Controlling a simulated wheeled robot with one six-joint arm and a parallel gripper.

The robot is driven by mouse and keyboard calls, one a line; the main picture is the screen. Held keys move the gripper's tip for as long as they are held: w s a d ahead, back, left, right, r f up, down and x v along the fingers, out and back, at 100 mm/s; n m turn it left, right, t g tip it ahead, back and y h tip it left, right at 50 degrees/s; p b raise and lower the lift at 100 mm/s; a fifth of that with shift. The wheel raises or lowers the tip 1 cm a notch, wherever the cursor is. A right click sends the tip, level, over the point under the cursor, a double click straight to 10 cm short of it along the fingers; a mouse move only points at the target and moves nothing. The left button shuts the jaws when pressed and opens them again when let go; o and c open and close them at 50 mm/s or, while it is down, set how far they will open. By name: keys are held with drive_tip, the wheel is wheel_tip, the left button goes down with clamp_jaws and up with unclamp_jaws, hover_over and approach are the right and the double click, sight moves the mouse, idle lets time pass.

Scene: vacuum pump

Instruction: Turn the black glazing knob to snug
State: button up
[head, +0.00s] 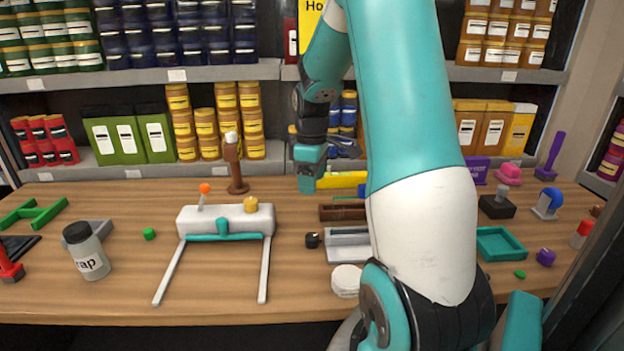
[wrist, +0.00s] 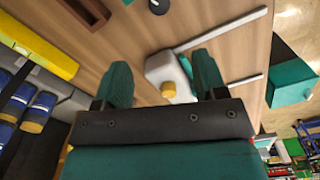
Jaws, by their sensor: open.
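A small black knob (head: 312,240), the likeliest match for the glazing knob, stands on the table right of a white device (head: 225,219). It also seems to show as a dark round piece (wrist: 159,6) at the top of the wrist view. The white device has white legs, a teal middle, an orange-tipped lever and a yellow knob (head: 251,204). My gripper (head: 308,184) is above the back of the table, apart from the black knob. In the wrist view its teal fingers (wrist: 162,78) are spread, with nothing held between them.
A grey tray (head: 347,256) and a brown tray (head: 330,213) lie right of the black knob. A white round piece (head: 346,281) is in front. A brown upright handle (head: 235,165) stands behind the device. My arm hides part of the table's right half.

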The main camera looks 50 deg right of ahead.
drive_tip(key=n+p, duration=0.1)
drive_tip(key=p, duration=0.7)
approach(312, 236)
wheel_tip(312, 236, down, 10)
drive_tip(key=shift+r, duration=0.1)
drive_tip(key=shift+c, duration=0.2)
